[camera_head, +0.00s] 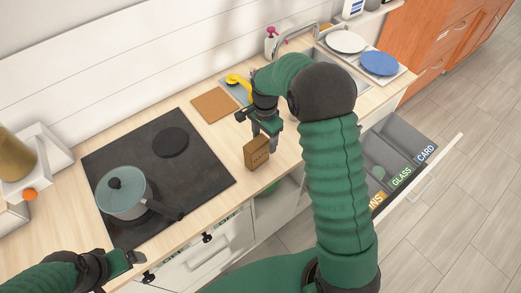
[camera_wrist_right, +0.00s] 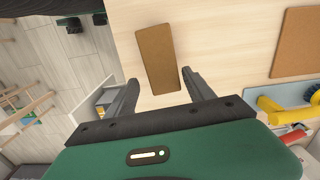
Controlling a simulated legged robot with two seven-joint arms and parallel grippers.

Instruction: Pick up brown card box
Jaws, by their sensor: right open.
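The brown card box (camera_head: 257,152) stands upright on the wooden counter near its front edge, right of the black hob. In the right wrist view the box (camera_wrist_right: 157,59) lies ahead of the fingers, seen from above. My right gripper (camera_head: 266,130) is just above and behind the box in the head view.
A pot (camera_head: 121,192) stands on the hob (camera_head: 190,175). A cork board (camera_head: 214,105) lies behind the box; a yellow brush (camera_head: 238,82) is beside it. An open drawer with sorting bins (camera_head: 402,178) juts out at right. Plates (camera_head: 379,63) stand by the sink.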

